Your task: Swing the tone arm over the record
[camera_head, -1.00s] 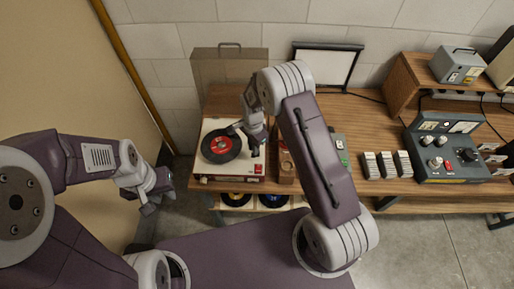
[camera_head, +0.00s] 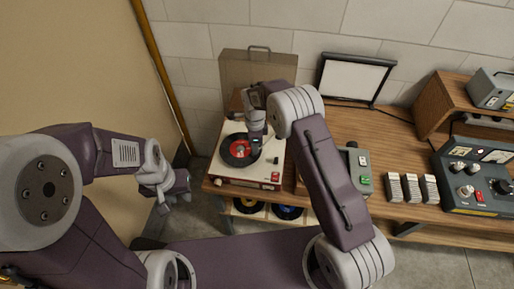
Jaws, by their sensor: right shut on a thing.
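The record player (camera_head: 232,176) stands at the left end of the wooden table, a cream box with a red front panel. A black record with a red label (camera_head: 238,150) lies on it. My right gripper (camera_head: 256,150) reaches down over the right part of the record. It is shut on the tone arm, which is mostly hidden by the gripper; a thin pale piece shows beside the fingers. My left gripper (camera_head: 174,190) hangs in the air left of the table, empty; its fingers are too small to judge.
A beige case (camera_head: 240,72) and a white framed screen (camera_head: 352,80) stand behind. Right of my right arm are a grey-green device (camera_head: 357,166), several white blocks (camera_head: 411,188) and a control console (camera_head: 478,180).

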